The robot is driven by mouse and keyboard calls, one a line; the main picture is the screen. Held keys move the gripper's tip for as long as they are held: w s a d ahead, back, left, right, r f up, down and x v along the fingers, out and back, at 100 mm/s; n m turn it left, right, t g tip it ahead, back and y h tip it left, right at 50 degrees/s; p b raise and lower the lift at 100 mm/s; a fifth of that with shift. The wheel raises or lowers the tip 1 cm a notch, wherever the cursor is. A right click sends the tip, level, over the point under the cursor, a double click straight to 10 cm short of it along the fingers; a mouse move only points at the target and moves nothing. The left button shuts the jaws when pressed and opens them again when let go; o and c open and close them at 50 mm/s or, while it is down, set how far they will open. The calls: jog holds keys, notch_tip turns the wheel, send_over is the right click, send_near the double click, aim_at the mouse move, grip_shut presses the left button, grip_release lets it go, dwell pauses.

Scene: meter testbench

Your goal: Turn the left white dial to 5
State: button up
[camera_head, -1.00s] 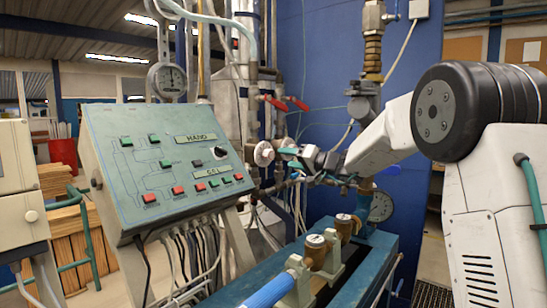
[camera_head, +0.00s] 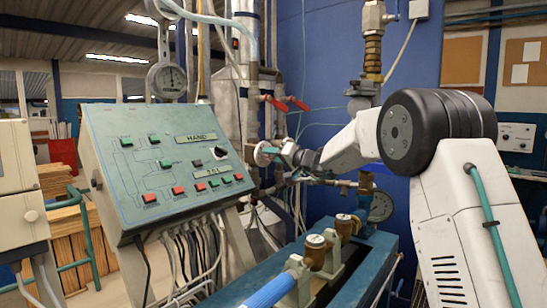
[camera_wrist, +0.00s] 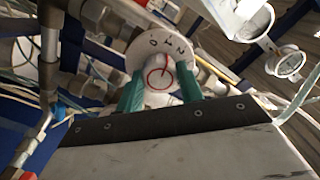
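The white dial (camera_head: 262,154) shows edge-on in the head view, on the pipework right of the control panel. In the wrist view its round white plate (camera_wrist: 133,56) carries dark marks that I cannot read surely. Its central knob (camera_wrist: 159,76) has a red ring and a red line. My gripper (camera_head: 273,151) is at the dial's front. In the wrist view my gripper (camera_wrist: 159,84) has its two green fingers apart, one on each side of the knob. A firm squeeze on the knob does not show. I cannot make out a second white dial.
The sloped control panel (camera_head: 150,165) with several buttons stands left of the dial. Red-handled valves (camera_head: 285,102) are just above it. The blue bench (camera_head: 345,265) with brass fittings lies below. A pressure gauge (camera_head: 381,206) is at lower right.

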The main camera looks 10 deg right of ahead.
jog(key=c, duration=0.3)
jog(key=m, duration=0.5)
jog(key=shift+m, duration=0.3)
jog(key=m, duration=1.1)
jog(key=shift+f+m, duration=0.1)
jog(key=shift+m, duration=0.3)
jog(key=m, duration=0.5)
jog(key=shift+m, duration=0.3)
